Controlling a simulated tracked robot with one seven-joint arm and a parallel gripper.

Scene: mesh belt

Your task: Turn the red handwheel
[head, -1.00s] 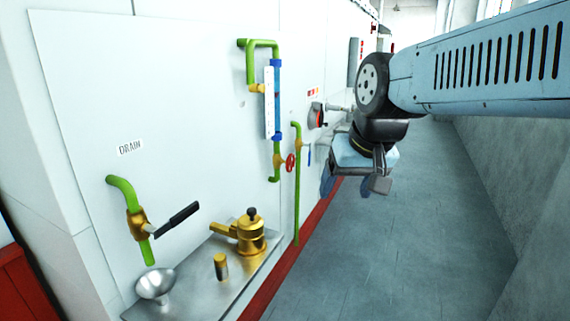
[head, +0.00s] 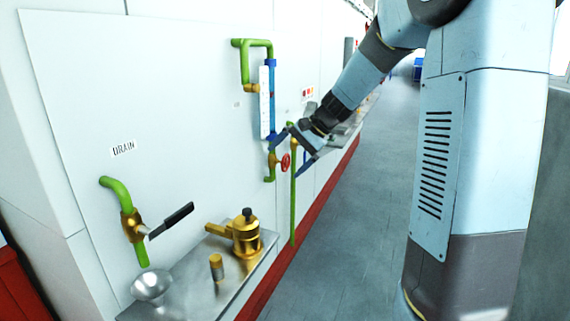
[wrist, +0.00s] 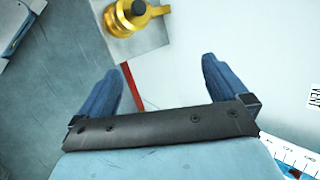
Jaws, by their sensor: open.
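The small red handwheel (head: 286,161) sits on a brass valve at the foot of the blue-framed sight gauge (head: 268,100) on the white wall panel. In the head view my gripper (head: 284,163) is open, its two blue fingers pointing down and left, with the wheel between their tips in the picture. How far the fingers are from the wheel in depth I cannot tell. In the wrist view my gripper (wrist: 163,65) has nothing between its spread fingers, and the handwheel does not show. The gauge's scale (wrist: 293,155) shows there at the lower right.
A green vertical pipe (head: 294,205) runs beside the handwheel. A drain valve with a black lever (head: 170,220) is at left. A metal shelf (head: 190,285) holds a brass fitting (head: 247,235), a small brass cylinder (head: 216,266) and a funnel (head: 151,285). The aisle floor (head: 350,230) is clear.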

